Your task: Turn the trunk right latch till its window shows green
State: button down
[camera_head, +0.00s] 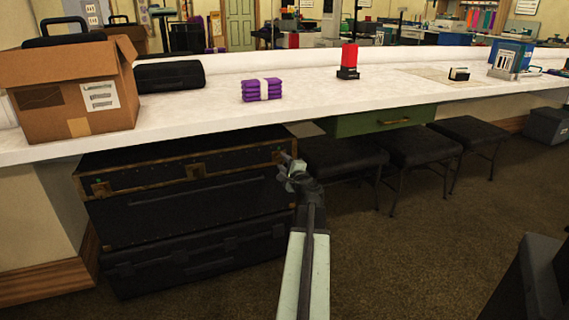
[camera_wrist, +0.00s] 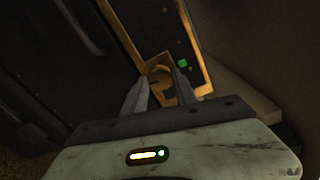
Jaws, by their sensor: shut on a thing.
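The black trunk (camera_head: 165,178) with brass-coloured edging stands under the counter in the head view. Its left latch (camera_head: 101,188) and middle latch (camera_head: 193,170) show on the front. My gripper (camera_head: 287,165) is at the trunk's upper right front corner and largely hides the right latch there. In the wrist view my gripper (camera_wrist: 158,82) is shut on the right latch (camera_wrist: 160,70), a brass-coloured piece between the fingertips. A small window (camera_wrist: 182,63) beside the latch shows green.
A black case (camera_head: 200,252) lies below the trunk. Black stools (camera_head: 343,160) stand close to the right of my arm. The white counter (camera_head: 210,112) overhangs the trunk and carries a cardboard box (camera_head: 75,90) and purple cloths (camera_head: 262,90). Open carpet lies in front.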

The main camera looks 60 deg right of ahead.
jog(key=shift+s+d, duration=0.1)
jog(key=shift+s, duration=0.05)
jog(key=c, duration=1)
grip_release()
jog(key=v, duration=0.7)
jog(key=shift+s+a, duration=0.3)
